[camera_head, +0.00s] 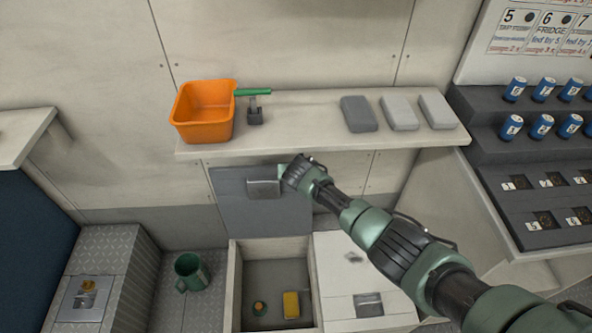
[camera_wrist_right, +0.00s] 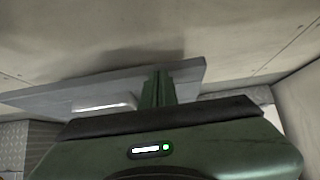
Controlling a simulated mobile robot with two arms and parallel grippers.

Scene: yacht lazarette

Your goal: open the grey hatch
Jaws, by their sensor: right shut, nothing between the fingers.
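The grey hatch (camera_head: 235,212) stands raised, roughly upright, behind the open bin (camera_head: 234,285) in the head view. Its recessed handle plate (camera_head: 263,188) is near its top edge. My right gripper (camera_head: 284,174) is shut and empty at the hatch's upper right, close beside the handle plate; I cannot tell whether it touches the hatch. In the right wrist view, the shut fingers (camera_wrist_right: 158,88) overlap the hatch panel (camera_wrist_right: 50,98). My left gripper is not in view.
The bin holds a yellow block (camera_head: 291,304) and a small round object (camera_head: 259,308). A pale closed lid (camera_head: 345,270) lies to its right. A shelf (camera_head: 300,125) with an orange tub (camera_head: 204,111) hangs above. A green mug (camera_head: 190,272) stands at left.

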